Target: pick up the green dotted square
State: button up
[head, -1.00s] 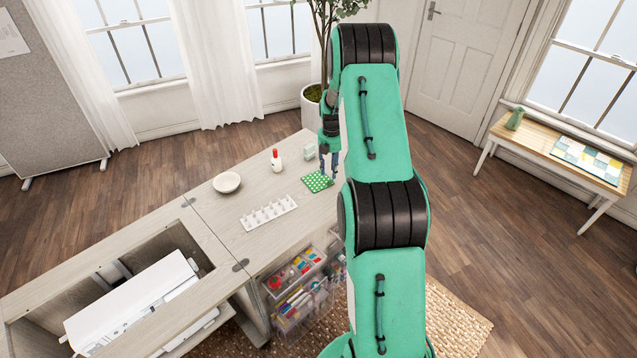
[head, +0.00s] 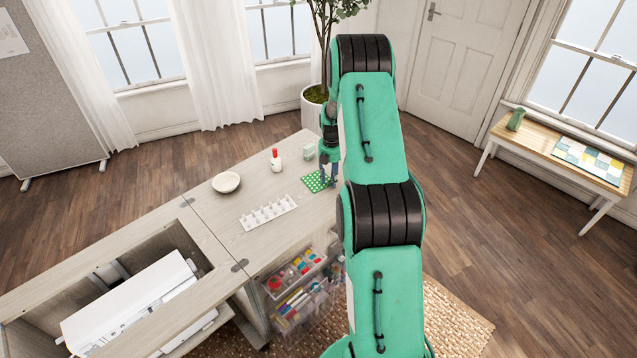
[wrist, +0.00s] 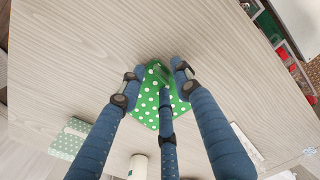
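The green square with white dots (head: 314,182) lies on the cabinet top near its right end. In the wrist view, the dotted square (wrist: 151,104) sits between and below my fingers, partly covered by them. A darker raised-looking patch shows near its upper edge; I cannot tell whether it is a fold. My gripper (head: 328,182) points down over the right part of the square. In the wrist view, my gripper (wrist: 158,72) has its blue fingers spread apart around the square. I see nothing clamped between them; whether the tips touch the fabric is unclear.
A pale green box (head: 309,152) and a white bottle with a red cap (head: 276,163) stand behind the square. A bowl (head: 227,182) and a white spool rack (head: 268,214) are to the left. An open bin of supplies (head: 297,290) is below the front edge.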

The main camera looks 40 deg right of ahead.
jog(key=shift+c, duration=0.3)
grip_shut()
jog(key=shift+r, duration=0.1)
jog(key=shift+r, duration=0.4)
notch_tip(320, 180, up, 3)
jog(key=shift+r+p, duration=0.1)
jog(key=shift+p, duration=0.6)
jog(key=s+a, duration=0.3)
jog(key=s, duration=0.1)
jog(key=s+a+p, duration=0.1)
jog(key=s+a, duration=0.2)
jog(key=s, duration=0.1)
jog(key=s+a+p, duration=0.1)
jog(key=s+a, duration=0.2)
jog(key=s, duration=0.1)
jog(key=shift+s+a+r, duration=0.35)
jog(key=shift+a+r, duration=0.05)
